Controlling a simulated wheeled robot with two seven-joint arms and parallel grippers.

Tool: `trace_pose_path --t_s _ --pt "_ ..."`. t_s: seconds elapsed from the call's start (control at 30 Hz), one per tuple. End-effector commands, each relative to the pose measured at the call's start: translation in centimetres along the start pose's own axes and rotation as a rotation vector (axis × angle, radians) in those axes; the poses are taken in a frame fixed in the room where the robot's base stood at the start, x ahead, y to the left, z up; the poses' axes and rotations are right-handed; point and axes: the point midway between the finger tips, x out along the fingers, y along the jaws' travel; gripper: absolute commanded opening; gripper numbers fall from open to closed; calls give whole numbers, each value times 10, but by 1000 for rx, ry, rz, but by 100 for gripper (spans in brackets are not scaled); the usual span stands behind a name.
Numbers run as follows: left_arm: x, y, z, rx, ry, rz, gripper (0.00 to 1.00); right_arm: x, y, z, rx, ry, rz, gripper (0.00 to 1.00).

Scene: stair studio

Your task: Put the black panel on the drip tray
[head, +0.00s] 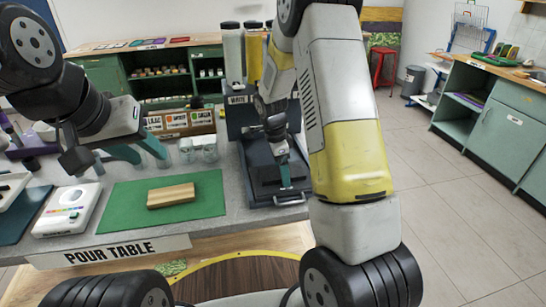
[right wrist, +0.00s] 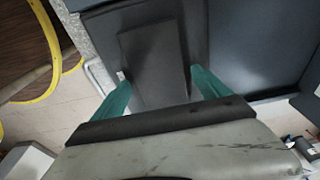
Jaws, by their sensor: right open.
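The black panel (right wrist: 152,50) is a flat dark slab lying between the fingers of my right gripper (right wrist: 160,78) in the right wrist view. The gripper is open, with one teal finger at each side of the panel. The panel lies over a dark tray-like surface, which I take for the drip tray (right wrist: 102,25); whether it lies flat on it is hard to tell. In the head view the drip tray (head: 262,196) is at the table's right end, partly hidden by my right arm. My left gripper (head: 153,159) is open and empty above the table's left part.
A green mat (head: 120,212) with a wooden block (head: 171,195) lies on the pour table. A white device (head: 68,209) stands left of it, with small clear jars (head: 198,150) behind. Open floor (head: 455,215) lies to the right, before a green cabinet (head: 497,125).

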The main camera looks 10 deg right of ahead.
Motion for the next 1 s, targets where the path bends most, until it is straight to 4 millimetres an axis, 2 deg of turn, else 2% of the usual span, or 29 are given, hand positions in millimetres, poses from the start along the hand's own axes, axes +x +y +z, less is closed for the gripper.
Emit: trace_pose_path --t_s 0.17,0.27,0.7,1.0 --pt "0 0 0 0 0 0 36 -3 0 -1 0 0 -1 87" --pt "0 0 0 0 0 0 36 -12 -1 0 0 0 -3 87" --pt "0 0 0 0 0 0 36 -100 -1 0 -1 0 -4 87" --pt "0 0 0 0 0 0 36 -133 6 -3 -39 -18 -16 87"
